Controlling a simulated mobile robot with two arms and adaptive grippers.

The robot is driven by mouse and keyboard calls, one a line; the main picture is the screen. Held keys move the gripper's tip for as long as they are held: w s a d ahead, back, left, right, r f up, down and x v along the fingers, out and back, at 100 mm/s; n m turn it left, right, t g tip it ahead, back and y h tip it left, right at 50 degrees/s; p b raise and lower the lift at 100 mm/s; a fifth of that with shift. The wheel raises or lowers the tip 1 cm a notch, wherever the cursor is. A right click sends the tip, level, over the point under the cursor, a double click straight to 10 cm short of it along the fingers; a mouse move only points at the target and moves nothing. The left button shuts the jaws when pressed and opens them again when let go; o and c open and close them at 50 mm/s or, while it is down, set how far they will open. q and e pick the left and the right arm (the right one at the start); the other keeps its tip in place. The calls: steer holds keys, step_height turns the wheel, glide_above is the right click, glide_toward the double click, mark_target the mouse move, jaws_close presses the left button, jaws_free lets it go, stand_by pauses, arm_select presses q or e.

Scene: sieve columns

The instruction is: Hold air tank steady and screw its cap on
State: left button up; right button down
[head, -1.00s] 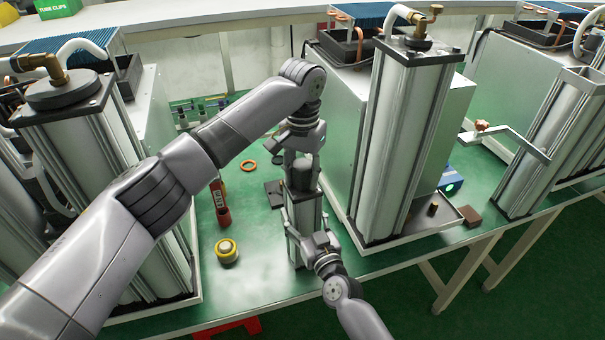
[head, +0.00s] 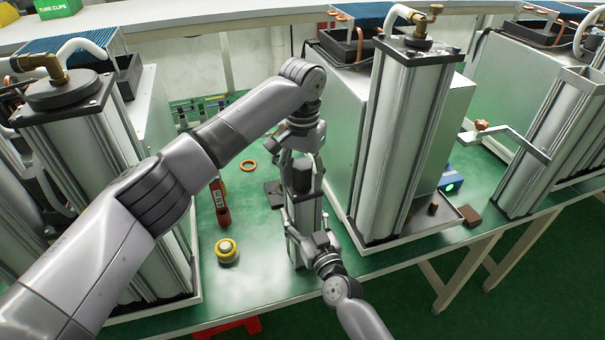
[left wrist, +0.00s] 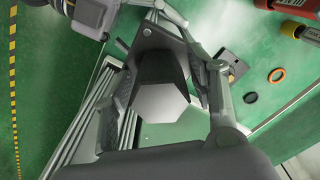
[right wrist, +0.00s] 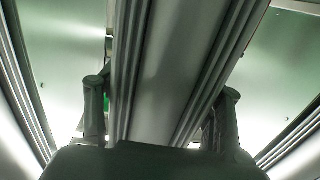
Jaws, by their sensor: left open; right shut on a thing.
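The air tank (head: 305,215) is a short silver ribbed column standing upright at the bench's front middle. Its dark cap (head: 299,178) sits on top, and its hexagonal top shows in the left wrist view (left wrist: 163,103). My left gripper (head: 300,170) comes down from above, open, with one finger on each side of the cap and gaps visible. My right gripper (head: 309,238) is shut on the tank's body low down, at the front. In the right wrist view the tank (right wrist: 165,70) rises between its fingers. The cap's thread is hidden.
Tall silver columns stand left (head: 140,200) and right (head: 405,140) of the tank.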

arm_select(q)
steer(key=shift+r, duration=0.1)
step_height(320, 180, up, 12)
steer(key=shift+f, duration=0.1)
stand_by(0.5)
arm_select(e)
steer(key=shift+c, duration=1.8)
jaws_free()
steer(key=v, duration=1.2)
steer(key=shift+f, duration=0.1)
